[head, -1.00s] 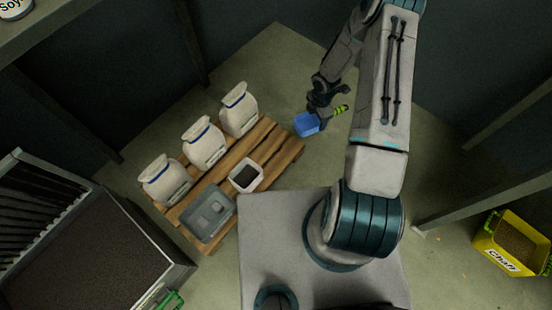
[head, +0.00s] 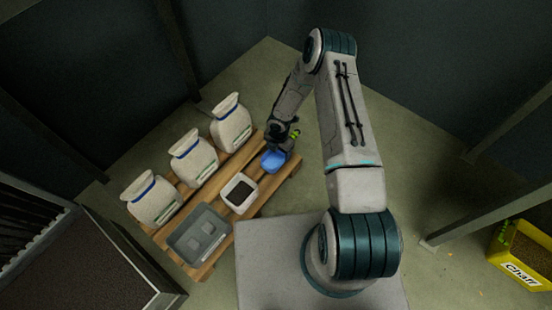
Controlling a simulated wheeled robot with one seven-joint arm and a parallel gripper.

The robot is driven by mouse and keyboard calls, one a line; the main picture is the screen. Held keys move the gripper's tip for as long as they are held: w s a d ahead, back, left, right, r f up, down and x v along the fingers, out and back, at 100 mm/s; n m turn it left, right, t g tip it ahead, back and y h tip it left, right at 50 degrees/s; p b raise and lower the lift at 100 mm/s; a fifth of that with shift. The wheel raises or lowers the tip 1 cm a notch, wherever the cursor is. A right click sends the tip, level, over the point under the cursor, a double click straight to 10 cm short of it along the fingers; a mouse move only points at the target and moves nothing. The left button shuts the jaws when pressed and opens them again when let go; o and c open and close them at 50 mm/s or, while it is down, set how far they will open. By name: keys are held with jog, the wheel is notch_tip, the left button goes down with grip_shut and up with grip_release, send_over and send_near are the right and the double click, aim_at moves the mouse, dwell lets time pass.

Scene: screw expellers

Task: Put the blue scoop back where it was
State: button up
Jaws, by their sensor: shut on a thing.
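The blue scoop (head: 274,161) is at the right end of the wooden pallet (head: 291,172), to the right of the white tub. My gripper (head: 284,146) is right at the scoop, shut on it; the fingers are dark and small, and my wrist hides part of the handle. A bit of yellow-green (head: 295,134) shows beside the gripper. I cannot tell whether the scoop touches the boards or hangs just above them.
A white tub (head: 238,193) with dark contents and a grey tray (head: 199,236) stand on the pallet. Several white sacks (head: 193,157) line its back side. A dark-filled bin (head: 75,262) is at lower left. A yellow Chaff crate (head: 522,257) is at right.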

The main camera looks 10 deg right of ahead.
aim_at(276, 157)
jog(key=shift+a+f, duration=0.4)
jog(key=shift+f+b, duration=0.85)
jog(key=shift+f, duration=0.95)
jog(key=shift+f, duration=0.1)
jog(key=shift+f+b, duration=0.15)
jog(key=shift+b, duration=0.15)
jog(key=o, duration=1.1)
jog(key=shift+c, duration=0.2)
jog(key=shift+r, duration=0.2)
